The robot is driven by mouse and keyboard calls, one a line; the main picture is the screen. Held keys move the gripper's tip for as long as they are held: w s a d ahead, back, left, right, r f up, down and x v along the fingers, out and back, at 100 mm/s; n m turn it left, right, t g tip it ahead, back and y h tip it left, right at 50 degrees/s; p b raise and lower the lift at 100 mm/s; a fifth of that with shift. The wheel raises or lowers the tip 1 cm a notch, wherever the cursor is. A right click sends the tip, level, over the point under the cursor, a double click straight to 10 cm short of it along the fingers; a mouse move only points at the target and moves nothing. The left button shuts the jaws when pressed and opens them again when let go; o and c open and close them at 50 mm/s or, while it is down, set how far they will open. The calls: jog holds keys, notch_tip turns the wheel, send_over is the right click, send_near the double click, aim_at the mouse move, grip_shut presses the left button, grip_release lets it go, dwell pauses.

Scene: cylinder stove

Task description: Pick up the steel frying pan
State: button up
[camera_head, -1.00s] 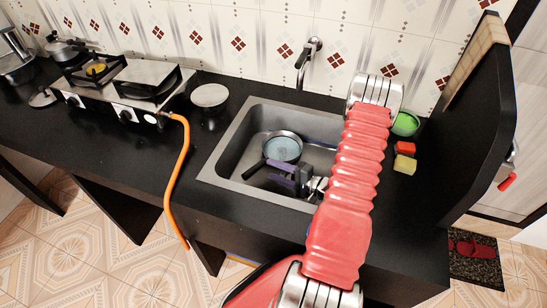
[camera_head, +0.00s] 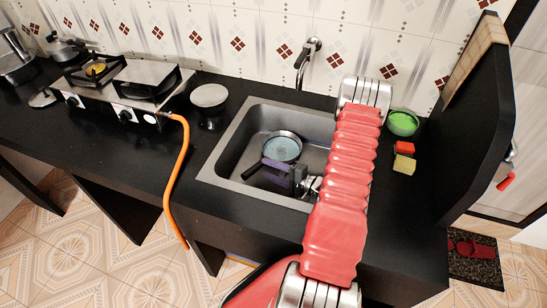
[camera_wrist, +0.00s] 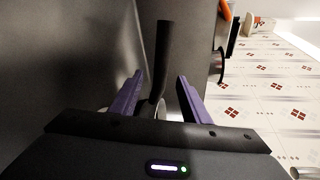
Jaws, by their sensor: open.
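The steel frying pan (camera_head: 282,148) lies in the sink, with a round blue-grey inside and a dark handle (camera_head: 252,171) pointing to the lower left. My gripper (camera_head: 275,166) is down in the sink at the pan's near side. In the wrist view, the purple fingers of my gripper (camera_wrist: 158,88) stand apart. The dark handle (camera_wrist: 162,50) shows upright between the fingers, with visible gaps on both sides. The pan's body is mostly hidden in the wrist view by the gripper's own housing.
The grey sink (camera_head: 228,157) has walls close around my gripper. A faucet (camera_head: 306,60) stands behind it. A green bowl (camera_head: 403,123), a red block (camera_head: 404,147) and a yellow sponge (camera_head: 403,164) lie to the right. A stove (camera_head: 130,90) with an orange hose (camera_head: 181,170) stands left.

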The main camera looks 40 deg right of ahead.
aim_at(259, 166)
jog(key=shift+f+x, duration=0.2)
jog(key=shift+x, duration=2.35)
grip_shut()
